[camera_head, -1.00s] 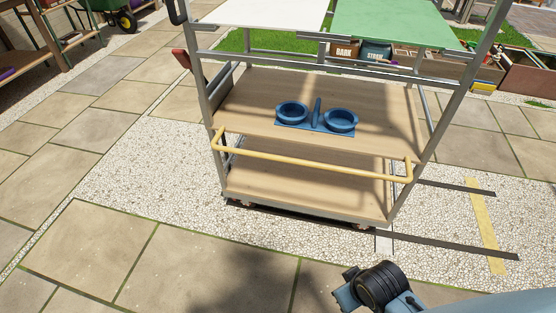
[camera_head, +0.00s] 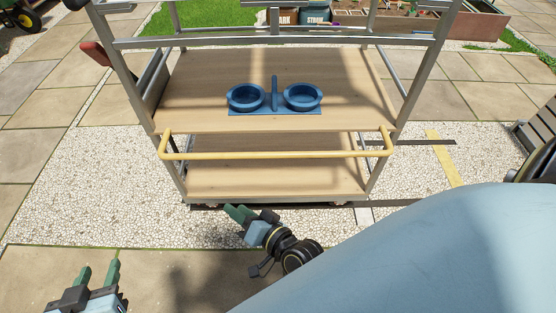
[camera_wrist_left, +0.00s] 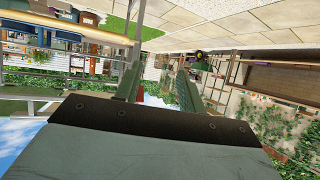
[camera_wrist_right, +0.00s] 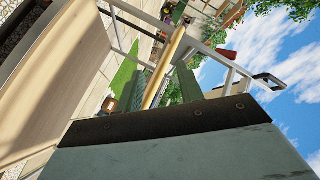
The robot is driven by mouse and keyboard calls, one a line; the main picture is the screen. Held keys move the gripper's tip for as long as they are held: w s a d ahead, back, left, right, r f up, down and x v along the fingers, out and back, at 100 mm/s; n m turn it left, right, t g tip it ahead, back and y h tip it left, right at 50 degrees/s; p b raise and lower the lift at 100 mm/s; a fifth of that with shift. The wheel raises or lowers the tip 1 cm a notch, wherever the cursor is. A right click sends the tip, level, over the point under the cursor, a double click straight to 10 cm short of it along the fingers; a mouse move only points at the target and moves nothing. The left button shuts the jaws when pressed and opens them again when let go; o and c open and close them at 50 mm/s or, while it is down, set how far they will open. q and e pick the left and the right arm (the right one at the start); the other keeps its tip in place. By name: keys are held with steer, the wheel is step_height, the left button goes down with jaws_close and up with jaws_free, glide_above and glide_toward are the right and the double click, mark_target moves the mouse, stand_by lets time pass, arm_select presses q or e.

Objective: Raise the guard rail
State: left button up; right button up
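My right gripper (camera_head: 240,212) is open, in front of and below the rail. In the right wrist view the rail (camera_wrist_right: 164,68) runs between the open fingers (camera_wrist_right: 162,80), apparently beyond them. My left gripper (camera_head: 99,268) is open and empty at the lower left, away from the cart. The left wrist view shows the rail (camera_wrist_left: 70,24) at upper left. I see no contact with either gripper.
A blue holder (camera_head: 275,110) with two round cups and an upright divider stands on the upper deck (camera_head: 200,85). The lower deck (camera_head: 275,180) looks empty. Grey cart posts (camera_head: 425,75) flank the decks. Pale gravel (camera_head: 90,190) and paving lie around the cart.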

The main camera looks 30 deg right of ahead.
steer(key=w+d+m+t+h+b, duration=0.1)
steer(key=d+m+t+h+b, duration=0.1)
steer(key=d+m+t+h, duration=0.45)
steer(key=m+g+h+b, duration=0.2)
steer(key=m+g+h, duration=0.3)
steer(key=m+h, duration=0.5)
glide_toward(278, 153)
arm_select(q)
step_height(278, 153, up, 20)
steer(key=s+d+t+h+b, duration=0.2)
steer(key=s+t+h, duration=0.1)
steer(key=t, duration=1)
steer(key=shift+d+h, duration=0.3)
steer(key=shift+h, duration=0.4)
arm_select(e)
steer(key=shift+m+t+y, duration=0.25)
steer(key=shift+y, duration=0.4)
steer(key=x, duration=1)
steer(key=shift+s+d+f, duration=0.15)
steer(key=shift+d+f, duration=0.15)
steer(key=shift+f, duration=0.05)
jaws_close()
